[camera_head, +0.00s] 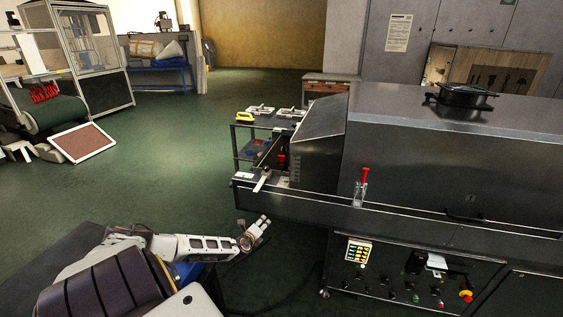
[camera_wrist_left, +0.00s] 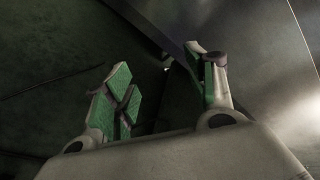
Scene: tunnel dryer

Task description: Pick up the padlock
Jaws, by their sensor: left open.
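I cannot make out a padlock for certain. A small silver piece (camera_head: 360,193) with a red upright part (camera_head: 365,175) sits at the front ledge of the dryer; it is too small to tell if it is the padlock. My left gripper (camera_head: 261,224) is below and left of it, in front of the dryer's left end, apart from the machine. In the left wrist view the left gripper (camera_wrist_left: 165,95) has its green-padded fingers spread with nothing between them. My right gripper is not in view.
The metal tunnel dryer (camera_head: 430,150) fills the right side. Its front carries a keypad (camera_head: 358,251), knobs and a red-and-yellow stop button (camera_head: 466,296). A dark cart (camera_head: 246,140) stands behind its left end. A framed screen (camera_head: 84,141) leans at the left. The green floor between is clear.

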